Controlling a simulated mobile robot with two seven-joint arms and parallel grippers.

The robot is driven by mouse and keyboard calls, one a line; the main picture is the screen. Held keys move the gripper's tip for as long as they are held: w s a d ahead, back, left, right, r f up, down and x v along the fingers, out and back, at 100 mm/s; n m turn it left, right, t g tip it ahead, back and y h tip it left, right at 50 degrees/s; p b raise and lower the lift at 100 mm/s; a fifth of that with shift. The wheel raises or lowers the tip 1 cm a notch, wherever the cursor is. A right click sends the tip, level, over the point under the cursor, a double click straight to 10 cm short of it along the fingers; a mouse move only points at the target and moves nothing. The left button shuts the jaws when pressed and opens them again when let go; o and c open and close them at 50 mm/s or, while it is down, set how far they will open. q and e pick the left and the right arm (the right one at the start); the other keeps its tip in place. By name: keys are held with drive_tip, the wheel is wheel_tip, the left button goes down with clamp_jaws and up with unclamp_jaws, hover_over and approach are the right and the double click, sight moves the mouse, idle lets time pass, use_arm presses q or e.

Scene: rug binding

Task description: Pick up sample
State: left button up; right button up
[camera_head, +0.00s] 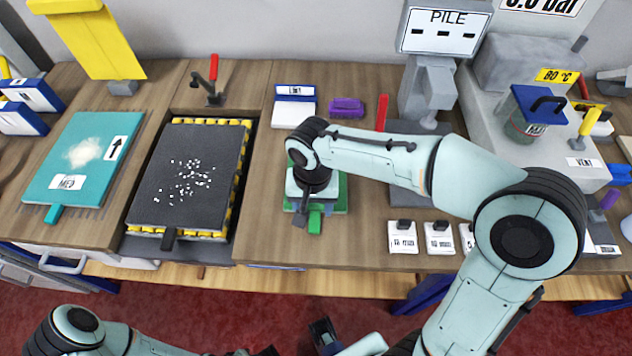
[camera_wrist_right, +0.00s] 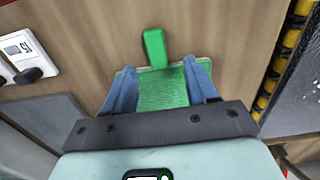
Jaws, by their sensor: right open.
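The sample, a flat green square (camera_wrist_right: 163,88) with a green tab (camera_wrist_right: 153,47), lies on the wooden bench. In the head view the sample (camera_head: 339,194) is mostly hidden under my right gripper (camera_head: 315,205), which points straight down over it. In the right wrist view the two blue fingers of my right gripper (camera_wrist_right: 158,75) are spread apart, one over each side of the green square. The tab sticks out past the fingertips. I cannot tell whether the fingers touch the sample. Parts of my left arm show at the bottom of the head view; its jaws are not clear.
A dark board with white specks (camera_head: 200,150) sits in a yellow-edged recess to the left, beside a teal board (camera_head: 95,145). White weight tiles (camera_head: 402,237) lie to the right, near the grey PILE gauge (camera_head: 430,85). A purple block (camera_head: 346,107) lies behind.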

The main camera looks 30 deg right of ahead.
sight(315, 217)
wheel_tip(315, 217, down, 5)
drive_tip(key=shift+s+d+r, duration=0.1)
drive_tip(key=shift+d+r, duration=0.05)
drive_tip(key=shift+c, duration=0.3)
clamp_jaws()
drive_tip(key=shift+r, duration=0.15)
